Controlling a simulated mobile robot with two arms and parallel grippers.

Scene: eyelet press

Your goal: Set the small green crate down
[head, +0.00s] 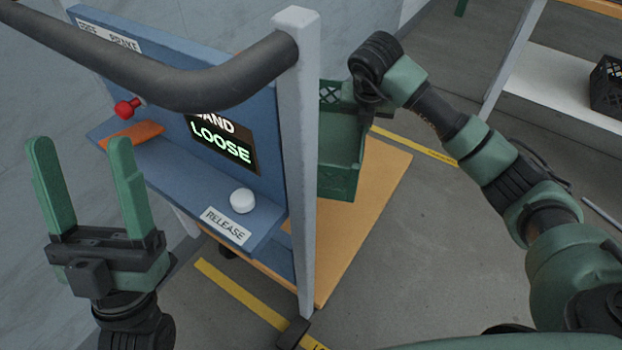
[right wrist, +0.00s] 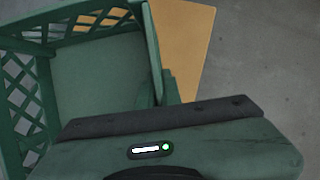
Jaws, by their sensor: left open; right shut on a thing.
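The small green crate (head: 340,160) is in the head view, right of the blue panel's grey post, which hides its left part. It is over or on an orange-tan board (head: 370,210); I cannot tell whether it touches. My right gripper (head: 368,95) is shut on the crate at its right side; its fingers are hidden. In the right wrist view the crate (right wrist: 95,75) looks empty, with lattice walls, and the board shows beyond it. My left gripper (head: 80,150) is open and empty, left of the panel, fingers pointing up.
The blue panel (head: 160,85) has a red knob (head: 127,108), a lit LOOSE display (head: 222,145) and a white RELEASE button (head: 243,201). A dark bar (head: 200,85) crosses in front. A black crate (head: 607,85) sits on a shelf at right. Grey floor lies between.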

